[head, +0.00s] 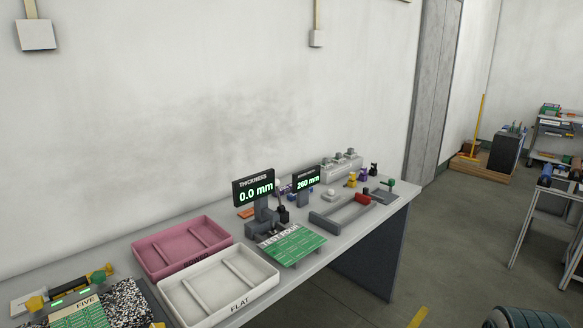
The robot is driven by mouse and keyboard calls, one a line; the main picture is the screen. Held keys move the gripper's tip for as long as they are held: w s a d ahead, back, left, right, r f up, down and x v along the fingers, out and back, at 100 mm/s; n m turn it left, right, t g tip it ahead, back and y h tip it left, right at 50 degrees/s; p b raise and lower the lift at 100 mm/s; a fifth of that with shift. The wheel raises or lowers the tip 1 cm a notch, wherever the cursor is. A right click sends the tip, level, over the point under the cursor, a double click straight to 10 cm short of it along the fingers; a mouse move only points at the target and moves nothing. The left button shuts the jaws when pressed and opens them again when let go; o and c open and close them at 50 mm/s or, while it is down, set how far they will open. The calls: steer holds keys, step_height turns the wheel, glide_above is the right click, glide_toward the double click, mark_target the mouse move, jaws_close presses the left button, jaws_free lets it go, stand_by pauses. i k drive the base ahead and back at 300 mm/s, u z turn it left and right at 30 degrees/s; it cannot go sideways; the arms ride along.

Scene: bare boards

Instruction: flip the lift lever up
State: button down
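A thickness gauge stands on the bench, with a dark display (254,188) labelled THICKNESS reading 0.0 mm. Its grey body (263,222) is below the display. A small dark upright part (283,213) beside the body may be the lift lever; it is too small to tell its position. A green board (291,245) marked TEST FOUR lies in front of the gauge, close to its base; I cannot tell if it reaches under the gauge. My gripper is not in view.
A pink tray (152,256) and a white tray (181,286) marked FLAT are left of the gauge. A second display (307,179) reads 260 mm. A grey frame (318,218) with a red part is to its right. Board FIVE (85,315) lies far left. The floor in front is open.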

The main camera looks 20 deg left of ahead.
mark_target(282, 209)
steer(key=u, duration=0.4)
steer(key=i, duration=1.8)
steer(key=u, duration=0.5)
